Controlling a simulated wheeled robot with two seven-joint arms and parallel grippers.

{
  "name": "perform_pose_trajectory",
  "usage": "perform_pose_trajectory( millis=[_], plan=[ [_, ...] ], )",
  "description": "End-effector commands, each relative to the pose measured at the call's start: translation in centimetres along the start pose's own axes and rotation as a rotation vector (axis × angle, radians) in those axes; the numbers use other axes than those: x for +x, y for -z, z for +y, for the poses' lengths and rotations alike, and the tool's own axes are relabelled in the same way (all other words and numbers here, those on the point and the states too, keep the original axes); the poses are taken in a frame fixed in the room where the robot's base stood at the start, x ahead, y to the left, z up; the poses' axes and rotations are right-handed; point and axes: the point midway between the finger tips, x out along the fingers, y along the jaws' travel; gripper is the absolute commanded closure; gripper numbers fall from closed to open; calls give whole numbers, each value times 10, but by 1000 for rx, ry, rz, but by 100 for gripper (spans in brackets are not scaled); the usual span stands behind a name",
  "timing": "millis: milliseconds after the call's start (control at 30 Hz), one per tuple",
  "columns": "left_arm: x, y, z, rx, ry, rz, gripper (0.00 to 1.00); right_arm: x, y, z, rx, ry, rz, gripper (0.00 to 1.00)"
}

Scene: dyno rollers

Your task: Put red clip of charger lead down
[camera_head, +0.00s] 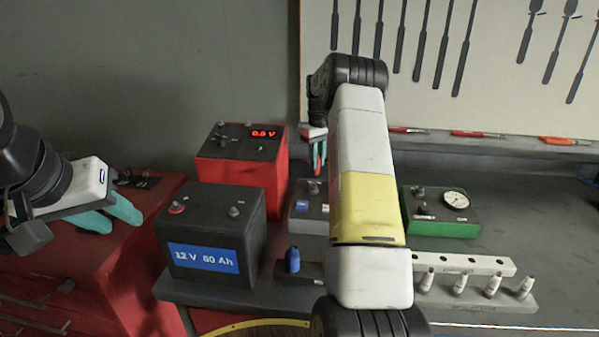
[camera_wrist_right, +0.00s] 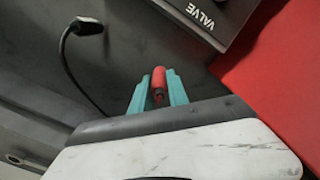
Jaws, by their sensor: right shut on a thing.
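The red clip (camera_wrist_right: 158,82) is a small red cylinder-like piece between the teal fingers of my right gripper (camera_wrist_right: 158,92), which is shut on it. In the head view my right gripper (camera_head: 319,157) is behind and left of my own forearm, beside the red box with a "0.0 V" display (camera_head: 215,176). A black battery marked "12 V 60 Ah" (camera_head: 203,215) stands in front of that box. My left gripper (camera_head: 113,213) is above the red cabinet at left, with nothing visible in it; its finger gap is unclear.
A grey box (camera_head: 303,212), a green gauge box (camera_head: 455,225) and a blue-capped item (camera_head: 293,259) are on the bench. Several small plugs stand on a rail at front right. A black cable (camera_wrist_right: 66,60) curves beside my right gripper. Near it is a box marked "VALVE" (camera_wrist_right: 205,12).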

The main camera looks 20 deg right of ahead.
Motion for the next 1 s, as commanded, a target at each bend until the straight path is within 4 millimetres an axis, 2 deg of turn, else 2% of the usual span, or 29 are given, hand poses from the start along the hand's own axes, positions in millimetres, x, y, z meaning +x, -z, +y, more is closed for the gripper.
perform_pose_trajectory(
  millis=[333, 733, 767, 867, 1000],
  plan=[
    [0, 0, 0, 0, 0, 0, 64, 48, -1, 0, 1, 1, -2, 100],
    [0, 0, 0, 0, 0, 0, 64, 54, 0, 0, 1, 0, 0, 100],
    [0, 0, 0, 0, 0, 0, 64, 54, 0, 0, 1, 0, 0, 78],
    [0, 0, 0, 0, 0, 0, 64, 54, 0, 0, 1, 0, 0, 58],
    [0, 0, 0, 0, 0, 0, 64, 54, 0, 0, 1, 0, 0, 58]
  ],
)
